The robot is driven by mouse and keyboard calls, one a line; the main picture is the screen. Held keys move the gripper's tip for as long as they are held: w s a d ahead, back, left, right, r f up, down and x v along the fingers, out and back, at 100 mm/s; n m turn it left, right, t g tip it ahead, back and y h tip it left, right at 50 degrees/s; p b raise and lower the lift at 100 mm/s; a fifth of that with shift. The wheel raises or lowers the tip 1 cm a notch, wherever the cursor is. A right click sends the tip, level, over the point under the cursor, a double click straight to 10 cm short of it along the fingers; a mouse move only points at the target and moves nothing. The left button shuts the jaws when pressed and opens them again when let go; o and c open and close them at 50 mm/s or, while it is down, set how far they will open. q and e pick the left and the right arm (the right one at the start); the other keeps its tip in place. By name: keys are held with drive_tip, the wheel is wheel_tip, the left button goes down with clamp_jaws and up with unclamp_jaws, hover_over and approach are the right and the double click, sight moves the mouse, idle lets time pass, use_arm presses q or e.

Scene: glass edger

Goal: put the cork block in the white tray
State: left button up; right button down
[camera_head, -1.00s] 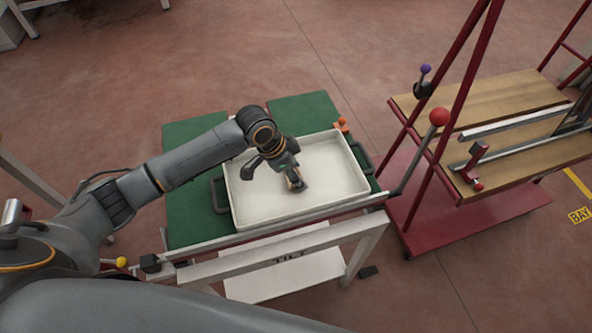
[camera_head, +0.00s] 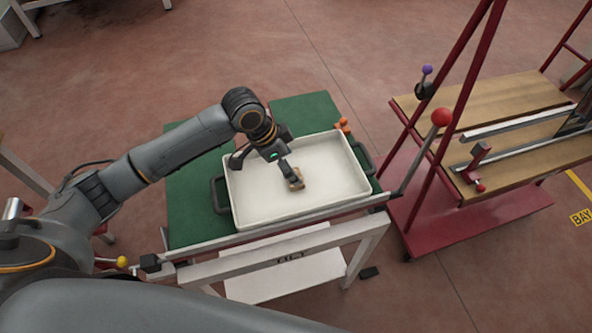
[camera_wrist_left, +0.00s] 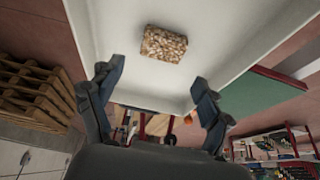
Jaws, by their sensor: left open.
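The cork block (camera_wrist_left: 164,44) lies on the floor of the white tray, speckled brown; in the head view the block (camera_head: 297,184) shows just past my left gripper's fingers. The white tray (camera_head: 245,213) sits on the green-topped table with black handles at its sides; its floor and walls also show in the left wrist view (camera_wrist_left: 215,45). My left gripper (camera_head: 287,169) is over the tray. In the left wrist view my left gripper (camera_wrist_left: 157,88) has its fingers spread wide, with the block beyond and apart from them. My right gripper is not in view.
The green table top (camera_head: 190,190) is bare left of the tray. Orange pieces (camera_head: 343,125) lie behind the tray's far right corner. A red-framed rack with wooden shelves (camera_head: 500,110) and a red-knobbed lever (camera_head: 441,117) stand to the right.

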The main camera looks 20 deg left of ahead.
use_arm(q)
drive_tip(key=v, duration=0.7)
drive_tip(key=shift+d, duration=0.1)
